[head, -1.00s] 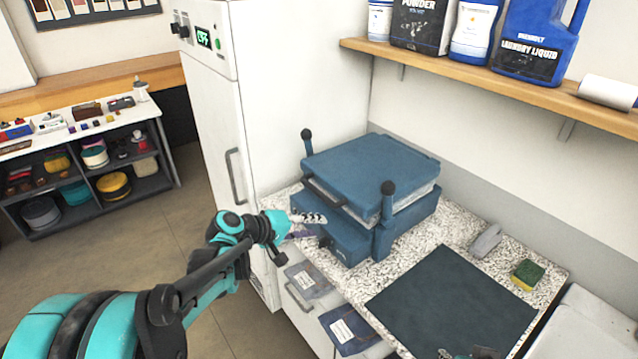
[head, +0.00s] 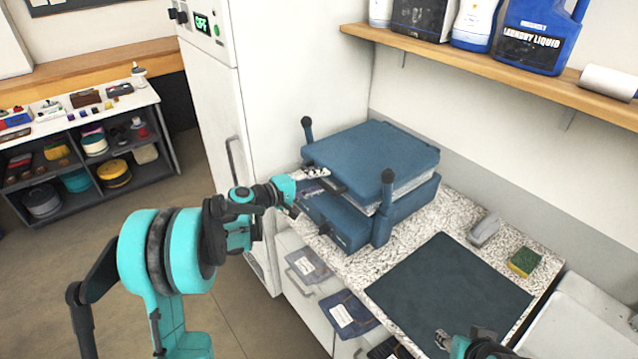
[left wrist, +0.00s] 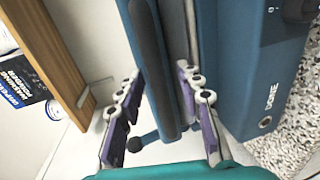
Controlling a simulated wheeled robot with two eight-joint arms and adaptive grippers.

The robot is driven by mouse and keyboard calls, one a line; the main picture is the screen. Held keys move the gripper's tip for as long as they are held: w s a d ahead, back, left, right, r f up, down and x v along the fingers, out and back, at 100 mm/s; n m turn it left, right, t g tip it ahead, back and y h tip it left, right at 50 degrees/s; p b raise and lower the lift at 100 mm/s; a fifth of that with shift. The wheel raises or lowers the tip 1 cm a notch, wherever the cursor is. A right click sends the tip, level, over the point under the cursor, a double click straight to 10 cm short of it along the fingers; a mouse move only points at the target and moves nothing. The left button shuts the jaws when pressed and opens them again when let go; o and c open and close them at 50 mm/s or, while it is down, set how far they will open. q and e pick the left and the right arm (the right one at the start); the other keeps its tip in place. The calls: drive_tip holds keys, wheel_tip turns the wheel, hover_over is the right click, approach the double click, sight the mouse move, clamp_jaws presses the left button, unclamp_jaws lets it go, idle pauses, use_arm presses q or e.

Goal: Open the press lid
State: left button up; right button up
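The blue press (head: 340,220) stands on the speckled counter, with its padded lid (head: 372,153) lying level over the base and a light layer showing at the side. A dark bar handle (head: 334,186) runs along the lid's front edge. My left gripper (head: 314,174) is at the left end of this handle. In the left wrist view its purple-padded fingers (left wrist: 158,112) are spread apart, with the dark handle bar (left wrist: 153,65) between them; contact cannot be told. My right gripper (head: 444,340) is low in the head view over the dark mat, its fingers too small to read.
A dark mat (head: 450,290), a grey object (head: 484,230) and a sponge (head: 524,262) lie right of the press. A white cabinet (head: 290,90) stands behind left. A wooden shelf (head: 500,70) with bottles hangs above. Two posts with knobs rise beside the lid.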

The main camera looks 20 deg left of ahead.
use_arm(q)
clamp_jaws()
drive_tip(key=shift+d, duration=0.1)
